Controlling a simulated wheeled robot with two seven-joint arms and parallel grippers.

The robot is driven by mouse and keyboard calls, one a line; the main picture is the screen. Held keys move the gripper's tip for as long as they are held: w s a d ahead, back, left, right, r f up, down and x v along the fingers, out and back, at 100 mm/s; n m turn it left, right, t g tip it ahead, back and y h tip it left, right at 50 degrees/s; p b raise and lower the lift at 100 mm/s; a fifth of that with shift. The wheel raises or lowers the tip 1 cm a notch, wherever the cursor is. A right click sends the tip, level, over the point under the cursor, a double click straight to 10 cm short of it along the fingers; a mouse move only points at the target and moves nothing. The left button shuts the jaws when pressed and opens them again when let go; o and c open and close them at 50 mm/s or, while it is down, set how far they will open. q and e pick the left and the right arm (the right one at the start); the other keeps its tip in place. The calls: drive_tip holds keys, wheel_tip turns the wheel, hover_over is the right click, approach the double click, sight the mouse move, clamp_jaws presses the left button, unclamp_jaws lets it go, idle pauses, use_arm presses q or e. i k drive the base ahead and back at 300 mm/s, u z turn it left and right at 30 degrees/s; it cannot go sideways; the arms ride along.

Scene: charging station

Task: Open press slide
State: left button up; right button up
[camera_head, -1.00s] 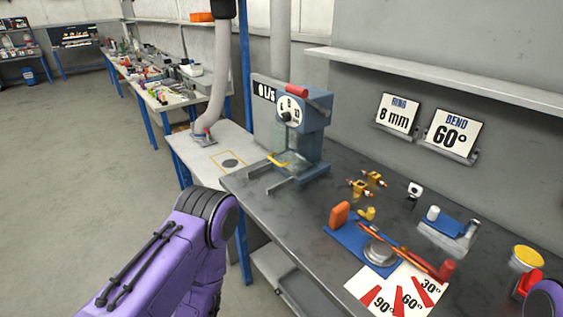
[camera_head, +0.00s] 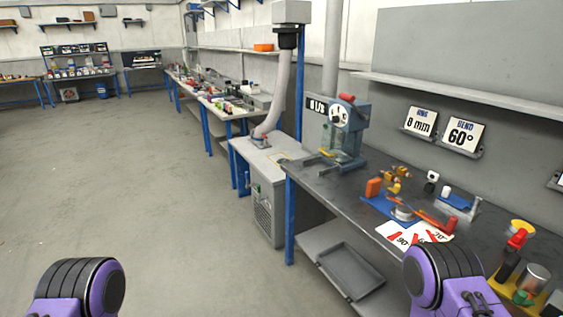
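A blue-grey press (camera_head: 347,128) stands on the dark workbench, right of centre, near the bench's left end. It has a round white dial (camera_head: 339,117), a red part on top and a grey forked base at the front. A slide on it is too small to make out, so I cannot tell its position. Purple links of my left and right arms show at the bottom edge, at the left and right. Neither gripper is in the picture, and neither arm touches the press.
The workbench (camera_head: 330,184) also carries a blue bending tool (camera_head: 388,208), yellow fittings (camera_head: 396,176) and an angle card (camera_head: 413,234). A grey cabinet (camera_head: 262,195) with an extraction hose (camera_head: 272,105) stands left of the press. Open floor (camera_head: 130,190) fills the left.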

sight(337, 156)
drive_tip(key=u, duration=0.55)
drive_tip(key=i, duration=1.45)
drive_tip(key=z, duration=0.35)
